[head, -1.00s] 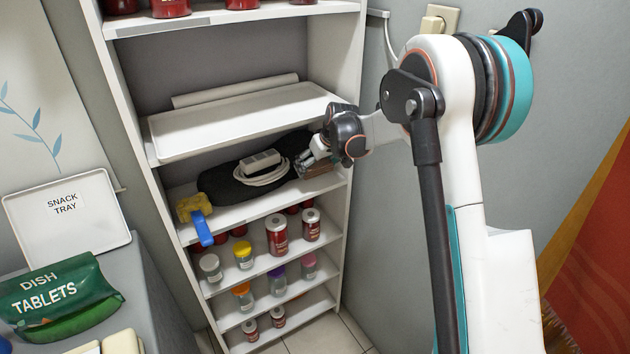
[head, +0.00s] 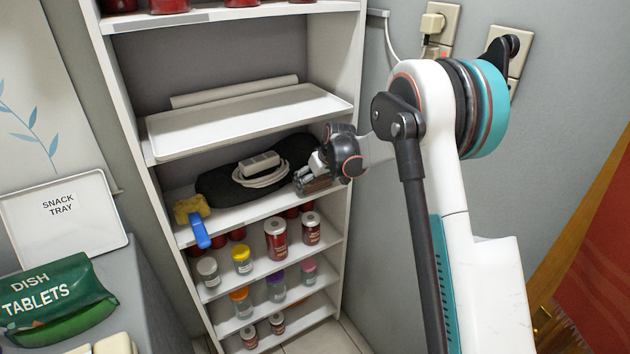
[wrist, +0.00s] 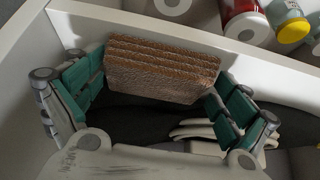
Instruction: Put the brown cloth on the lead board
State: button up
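The brown cloth (wrist: 160,70) is a folded, layered block between the two teal fingers of my gripper (wrist: 162,88) in the wrist view. The fingers meet its two ends. In the head view the brown cloth (head: 315,186) shows below my gripper (head: 312,174), at the right front of the shelf board that bears a white extension lead (head: 262,170). I take this as the lead board (head: 240,216). Whether the cloth touches the board is unclear. The lead lies on a black, rounded thing (head: 218,186) on that board.
A yellow sponge and blue-handled brush (head: 195,218) lie at the board's left end. A white tray (head: 245,118) is on the shelf above, close over the gripper. Jars (head: 276,238) stand on the shelves below. The shelf's right side wall is close to my gripper.

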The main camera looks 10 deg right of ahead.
jog(key=shift+r, duration=0.1)
dwell(0.3)
jog(key=shift+s+r, duration=0.15)
jog(key=shift+r, duration=0.2)
jog(key=p+v, duration=0.3)
jog(key=v, duration=0.9)
jog(key=s+a+r+m+h, duration=0.1)
jog(key=s+r, duration=0.5)
jog(key=s, duration=0.4)
jog(key=s+a+r+m, duration=0.1)
jog(key=s+r, duration=0.5)
jog(key=s, duration=0.4)
jog(key=s+f, duration=0.2)
jog(key=s, duration=0.8)
jog(key=s+f+m+t, duration=0.1)
jog(key=s+f, duration=0.1)
jog(key=s, duration=0.9)
jog(key=shift+m+h, duration=0.3)
jog(key=shift+h, duration=0.1)
jog(key=shift+s+d, duration=0.1)
